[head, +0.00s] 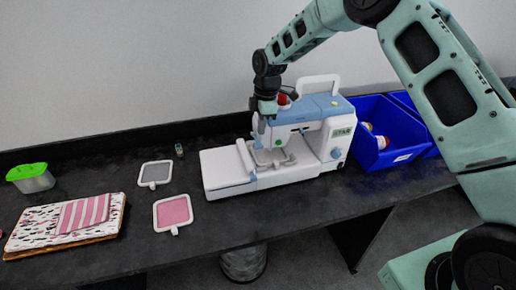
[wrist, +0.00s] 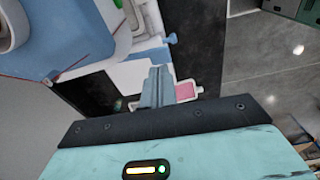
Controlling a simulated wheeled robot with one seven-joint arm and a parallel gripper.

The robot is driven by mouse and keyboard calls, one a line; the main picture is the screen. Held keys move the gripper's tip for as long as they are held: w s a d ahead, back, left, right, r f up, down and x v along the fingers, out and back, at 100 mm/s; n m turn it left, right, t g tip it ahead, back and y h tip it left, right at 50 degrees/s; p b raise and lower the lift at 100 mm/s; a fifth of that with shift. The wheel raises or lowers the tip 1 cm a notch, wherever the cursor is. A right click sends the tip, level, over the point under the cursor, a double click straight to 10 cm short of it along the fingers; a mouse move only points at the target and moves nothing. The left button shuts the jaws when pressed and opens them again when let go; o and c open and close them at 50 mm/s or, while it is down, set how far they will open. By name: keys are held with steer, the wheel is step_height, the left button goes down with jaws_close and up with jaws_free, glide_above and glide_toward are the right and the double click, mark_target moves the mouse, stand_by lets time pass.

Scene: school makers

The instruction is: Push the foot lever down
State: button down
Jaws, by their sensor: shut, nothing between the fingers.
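The white and blue sewing machine (head: 340,143) stands on the dark table, with its flat white bed (head: 222,170) to the left. It fills the upper left of the wrist view (wrist: 75,30), where a small blue knob (wrist: 171,38) sticks out from it. I cannot make out the foot lever for certain; my gripper and the machine's head cover part of that area. My gripper (head: 265,112) points down at the left end of the machine's head, above the bed. In the wrist view its fingers (wrist: 157,75) are together and empty. Contact with the machine cannot be told.
Blue bins (head: 385,128) stand close on the machine's right. A pink hoop (head: 173,212), a grey hoop (head: 155,174) and a small spool (head: 179,150) lie to the left. Folded cloth (head: 65,222) and a green-lidded box (head: 33,177) are further left. Bare tabletop lies between.

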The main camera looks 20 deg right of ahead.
mark_target(259, 145)
steer(key=shift+a+f+b, duration=0.2)
steer(key=shift+f+b, duration=0.75)
steer(key=shift+f, duration=1.15)
